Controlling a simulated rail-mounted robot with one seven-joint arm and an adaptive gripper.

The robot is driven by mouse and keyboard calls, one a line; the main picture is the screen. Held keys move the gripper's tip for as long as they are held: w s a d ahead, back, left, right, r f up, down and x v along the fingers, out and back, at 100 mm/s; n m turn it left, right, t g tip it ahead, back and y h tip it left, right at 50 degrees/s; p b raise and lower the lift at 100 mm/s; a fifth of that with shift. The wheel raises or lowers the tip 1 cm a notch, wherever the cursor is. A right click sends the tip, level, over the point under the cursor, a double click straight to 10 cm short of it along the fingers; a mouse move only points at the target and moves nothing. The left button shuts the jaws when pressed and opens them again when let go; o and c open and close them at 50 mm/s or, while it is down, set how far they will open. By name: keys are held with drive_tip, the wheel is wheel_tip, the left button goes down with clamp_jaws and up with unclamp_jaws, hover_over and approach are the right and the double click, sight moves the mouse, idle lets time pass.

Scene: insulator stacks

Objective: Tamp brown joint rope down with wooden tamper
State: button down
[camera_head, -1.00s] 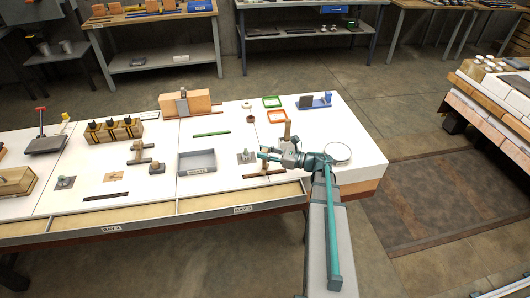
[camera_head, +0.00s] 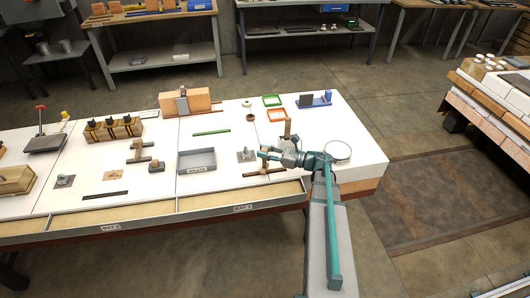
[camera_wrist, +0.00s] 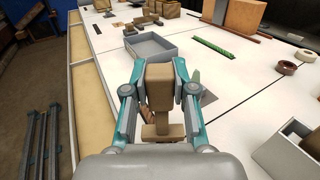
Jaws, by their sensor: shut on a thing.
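My gripper (camera_head: 268,153) is low over the right part of the white bench. In the wrist view, my gripper (camera_wrist: 159,75) has its teal fingers closed on both sides of a brown wooden block, which I take to be the wooden tamper (camera_wrist: 158,88). The tamper is upright between the fingers. Below it, a brown wooden crosspiece (camera_wrist: 163,131) shows partly behind the tamper and the gripper body. I cannot make out the brown joint rope for certain, nor whether the tamper touches anything underneath.
A grey open tray (camera_head: 197,168) lies left of my gripper, with a small plate and grey knob (camera_head: 246,155) between. A green strip (camera_head: 211,133) and orange frame (camera_head: 276,115) lie farther back. A round white-topped disc (camera_head: 338,150) is to the right. The bench front edge is close.

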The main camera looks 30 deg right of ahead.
drive_tip(key=shift+f+b, duration=0.95)
drive_tip(key=shift+b, duration=0.2)
idle(1.0)
drive_tip(key=shift+f+b, duration=0.15)
drive_tip(key=shift+b, duration=0.7)
idle(2.8)
idle(0.6)
drive_tip(key=shift+r, duration=3.65)
